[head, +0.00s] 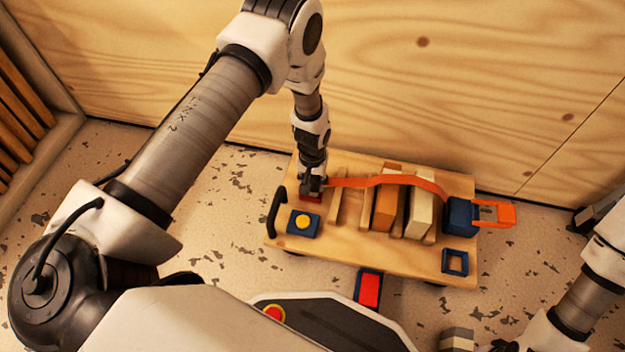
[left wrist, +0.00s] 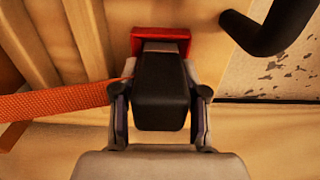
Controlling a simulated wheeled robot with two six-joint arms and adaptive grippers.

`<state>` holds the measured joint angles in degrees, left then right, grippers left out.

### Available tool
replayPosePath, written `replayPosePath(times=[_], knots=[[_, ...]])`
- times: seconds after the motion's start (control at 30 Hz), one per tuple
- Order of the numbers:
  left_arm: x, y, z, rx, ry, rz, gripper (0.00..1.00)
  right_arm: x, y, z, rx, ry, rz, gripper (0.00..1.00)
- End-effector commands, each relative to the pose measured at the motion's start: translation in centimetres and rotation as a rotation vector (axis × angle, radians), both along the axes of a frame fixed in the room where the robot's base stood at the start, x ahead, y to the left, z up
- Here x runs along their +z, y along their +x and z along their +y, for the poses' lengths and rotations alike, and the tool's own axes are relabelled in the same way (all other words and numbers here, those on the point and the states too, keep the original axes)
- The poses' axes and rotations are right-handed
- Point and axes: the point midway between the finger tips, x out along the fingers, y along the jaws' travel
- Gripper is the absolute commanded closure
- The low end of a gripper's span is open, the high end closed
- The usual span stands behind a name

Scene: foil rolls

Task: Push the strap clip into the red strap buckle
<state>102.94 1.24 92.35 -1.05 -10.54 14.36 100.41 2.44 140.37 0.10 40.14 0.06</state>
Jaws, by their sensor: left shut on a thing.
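My left gripper (head: 313,184) is shut on the strap clip, a dark block at the end of an orange strap (head: 385,181). In the left wrist view the black clip (left wrist: 161,100) sits between the two fingers, with the strap (left wrist: 60,101) running off to the left. The red strap buckle (head: 309,198) is on the board's left part, just under the gripper. In the left wrist view the clip's grey tip meets the red buckle (left wrist: 137,43); I cannot tell how deep it sits. My right arm is at the lower right, its gripper largely cut off.
The wooden board (head: 345,247) carries upright blocks (head: 419,214) under the strap, a blue strap anchor (head: 460,216), a blue block with a yellow button (head: 303,223) and a black handle (head: 275,213). A wooden wall (head: 440,80) stands close behind.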

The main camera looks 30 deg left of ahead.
Motion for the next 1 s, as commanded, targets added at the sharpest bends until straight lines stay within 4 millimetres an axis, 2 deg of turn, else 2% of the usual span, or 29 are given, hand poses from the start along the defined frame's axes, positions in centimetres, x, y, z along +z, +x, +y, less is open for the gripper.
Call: replayPosePath(times=[0.6,0.63,0.7,1.0], knots=[[-0.37,-0.03,0.00,0.000,0.000,0.001,0.94,-0.13,0.00,0.00,0.000,0.000,0.000,0.60],[-0.35,-0.03,-0.01,0.000,0.000,0.001,0.50,-0.11,0.00,0.00,0.000,0.000,0.000,0.60],[-0.33,-0.02,-0.01,0.000,0.000,0.001,0.28,-0.10,0.00,0.00,0.000,0.000,0.000,0.60],[-0.25,-0.03,0.00,0.000,0.000,0.001,0.28,-0.04,0.00,0.00,0.000,0.000,0.000,0.60]])
